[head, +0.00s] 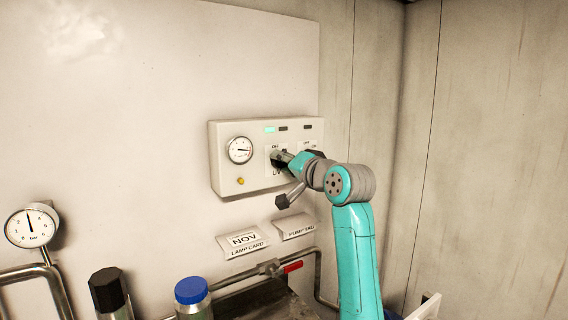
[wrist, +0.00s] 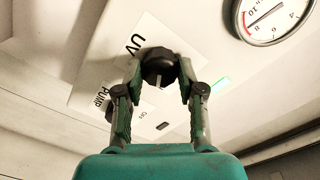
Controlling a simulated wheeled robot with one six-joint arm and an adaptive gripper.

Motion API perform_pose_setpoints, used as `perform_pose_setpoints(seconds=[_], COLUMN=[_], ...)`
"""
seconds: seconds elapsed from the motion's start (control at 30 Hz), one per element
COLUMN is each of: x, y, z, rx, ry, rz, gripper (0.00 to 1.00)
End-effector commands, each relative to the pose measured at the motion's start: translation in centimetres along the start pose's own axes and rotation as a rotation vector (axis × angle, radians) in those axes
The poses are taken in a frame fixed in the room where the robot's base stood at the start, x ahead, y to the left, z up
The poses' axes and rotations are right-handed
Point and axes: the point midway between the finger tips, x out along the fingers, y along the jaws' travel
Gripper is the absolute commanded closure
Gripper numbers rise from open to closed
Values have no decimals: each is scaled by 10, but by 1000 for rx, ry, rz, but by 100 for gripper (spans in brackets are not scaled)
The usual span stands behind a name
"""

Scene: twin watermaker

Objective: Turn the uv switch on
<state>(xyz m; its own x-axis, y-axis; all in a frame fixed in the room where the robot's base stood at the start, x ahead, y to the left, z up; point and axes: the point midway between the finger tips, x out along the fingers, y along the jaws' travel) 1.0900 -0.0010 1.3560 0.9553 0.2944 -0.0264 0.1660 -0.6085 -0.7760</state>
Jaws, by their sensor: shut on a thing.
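The UV switch is a black rotary knob (wrist: 159,68) on a pale label marked UV. It sits on a cream control panel (head: 226,165) fixed to the wall. My gripper (wrist: 158,75) has its two fingers on either side of the knob and is shut on it. A light pointer mark shows on the knob's face in the wrist view. In the head view my gripper (head: 280,158) reaches the panel from the right and hides most of the knob. Which position the knob points to is hard to read.
The panel has a round gauge (head: 240,150), a yellow button (head: 240,181), a lit green lamp (head: 270,130) and dark lamps beside it. A second switch label, PUMP (wrist: 104,97), is close to my fingers. Below are cards (head: 243,240), a red-handled valve (head: 291,267) and a blue-capped bottle (head: 191,291).

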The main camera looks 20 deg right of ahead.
Motion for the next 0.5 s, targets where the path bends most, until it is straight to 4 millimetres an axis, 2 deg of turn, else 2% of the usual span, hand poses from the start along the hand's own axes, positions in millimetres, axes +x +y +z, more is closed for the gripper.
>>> perform_pose_setpoints(seconds=[0.47, 0.5], x=[0, 0], y=[1, 1], z=[0, 0], rx=[18, 17], ry=[-1, -1], rz=[1, 1], gripper=[96, 59])
